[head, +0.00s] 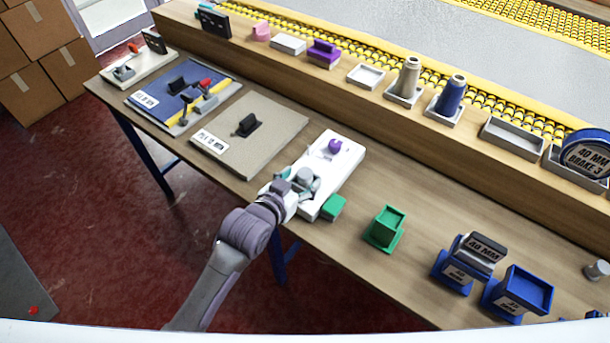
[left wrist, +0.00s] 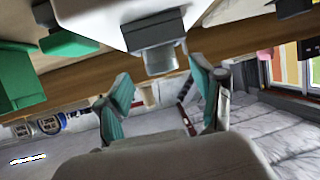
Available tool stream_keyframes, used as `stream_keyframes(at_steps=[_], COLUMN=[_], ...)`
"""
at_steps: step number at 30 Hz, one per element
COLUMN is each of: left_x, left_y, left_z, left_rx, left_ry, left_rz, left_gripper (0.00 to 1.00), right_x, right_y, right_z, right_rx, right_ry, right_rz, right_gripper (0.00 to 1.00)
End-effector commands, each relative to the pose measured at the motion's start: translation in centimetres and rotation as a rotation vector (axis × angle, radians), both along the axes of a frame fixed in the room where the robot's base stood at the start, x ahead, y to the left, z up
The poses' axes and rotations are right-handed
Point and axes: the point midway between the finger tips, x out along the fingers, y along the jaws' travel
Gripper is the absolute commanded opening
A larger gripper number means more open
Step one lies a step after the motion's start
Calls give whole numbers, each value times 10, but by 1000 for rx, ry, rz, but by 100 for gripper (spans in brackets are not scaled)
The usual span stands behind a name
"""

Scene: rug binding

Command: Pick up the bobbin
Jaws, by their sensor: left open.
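My left gripper (head: 301,181) is over the near part of a white board (head: 345,152) with a purple knob (head: 334,146). In the left wrist view the gripper (left wrist: 158,78) is open, its teal fingers spread. A short grey cylinder (left wrist: 160,62) shows between and beyond the fingertips, by a dark grey block (left wrist: 157,32) on the white board; it may be the bobbin. No contact with the fingers is visible. In the head view the gripper partly hides this spot. My right gripper is not in view.
A small green block (head: 334,207) is beside the board, with a green holder (head: 385,228) further right. Blue stands (head: 455,275) are at the right. Thread cones, beige (head: 409,76) and blue (head: 452,95), stand on the raised back shelf. A beige mat (head: 270,125) lies left.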

Motion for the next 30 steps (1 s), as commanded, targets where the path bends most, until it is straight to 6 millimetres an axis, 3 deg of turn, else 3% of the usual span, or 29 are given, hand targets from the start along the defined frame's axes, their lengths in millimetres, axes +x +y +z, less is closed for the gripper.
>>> stream_keyframes(at_steps=[6, 15, 27, 30], left_x=[26, 29, 28, 28], left_y=[-11, -13, -12, -12], left_z=[-9, -11, -11, -11], left_rx=[0, 0, 0, 0], left_ry=[-1, -1, -1, -1], left_rz=[0, 0, 1, 1], left_gripper=[68, 66, 2, 2], right_x=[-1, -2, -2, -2], right_y=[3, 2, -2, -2], right_z=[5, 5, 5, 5], right_rx=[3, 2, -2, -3], right_ry=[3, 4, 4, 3], right_rz=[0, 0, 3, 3], right_gripper=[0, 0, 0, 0])
